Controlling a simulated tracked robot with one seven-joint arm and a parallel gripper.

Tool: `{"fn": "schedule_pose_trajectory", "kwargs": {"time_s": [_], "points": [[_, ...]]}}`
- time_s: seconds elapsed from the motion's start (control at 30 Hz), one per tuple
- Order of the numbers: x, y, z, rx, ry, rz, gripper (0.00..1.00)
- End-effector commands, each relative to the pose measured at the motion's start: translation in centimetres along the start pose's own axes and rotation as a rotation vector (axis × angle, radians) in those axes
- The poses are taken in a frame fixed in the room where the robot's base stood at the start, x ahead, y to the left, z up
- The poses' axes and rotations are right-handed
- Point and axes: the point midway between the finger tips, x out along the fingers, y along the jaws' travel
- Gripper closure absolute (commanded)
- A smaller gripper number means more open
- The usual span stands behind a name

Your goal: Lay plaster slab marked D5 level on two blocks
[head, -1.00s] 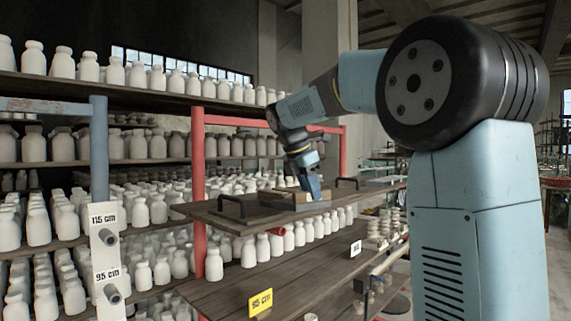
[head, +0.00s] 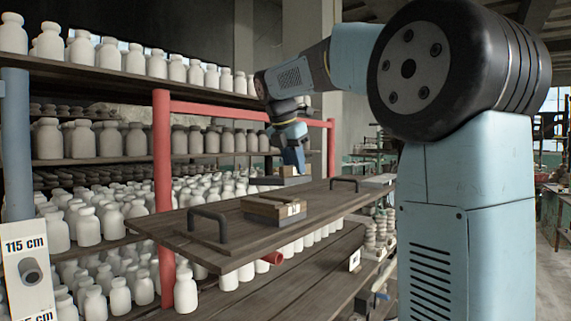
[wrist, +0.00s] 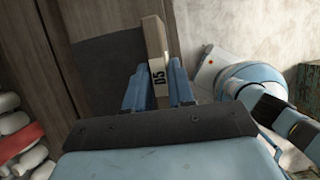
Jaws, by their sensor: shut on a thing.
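My gripper (wrist: 158,90) is shut on the slab marked D5 (wrist: 155,42), a pale tan piece seen edge-on in the wrist view, its dark-lettered label facing me between the blue fingers. In the head view my gripper (head: 293,158) hangs over the far side of a dark wooden board (head: 325,205); a small tan piece shows below it, partly hidden. On the middle of the board sits a low brown block-like stack (head: 262,209) with a pale label on its right end. Whether it is one block or two, I cannot tell.
The board has black handles (head: 207,218), (head: 345,181) at its ends and stands over a lower wooden shelf. White bottles (head: 87,226) fill racks behind and left. A red post (head: 161,190) and a 115 cm sign (head: 27,248) stand at left.

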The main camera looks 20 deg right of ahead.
Motion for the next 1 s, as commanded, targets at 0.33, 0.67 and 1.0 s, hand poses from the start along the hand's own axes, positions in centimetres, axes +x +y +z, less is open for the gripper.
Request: {"fn": "schedule_pose_trajectory", "kwargs": {"time_s": [0.33, 0.67, 1.0], "points": [[0.8, 1.1, -2.2, -0.032, 0.0, 0.014, 1.0], [2.4, 1.2, -3.0, -0.035, 0.0, 0.015, 1.0], [3.2, 1.3, -3.4, -0.035, 0.0, 0.015, 1.0]]}}
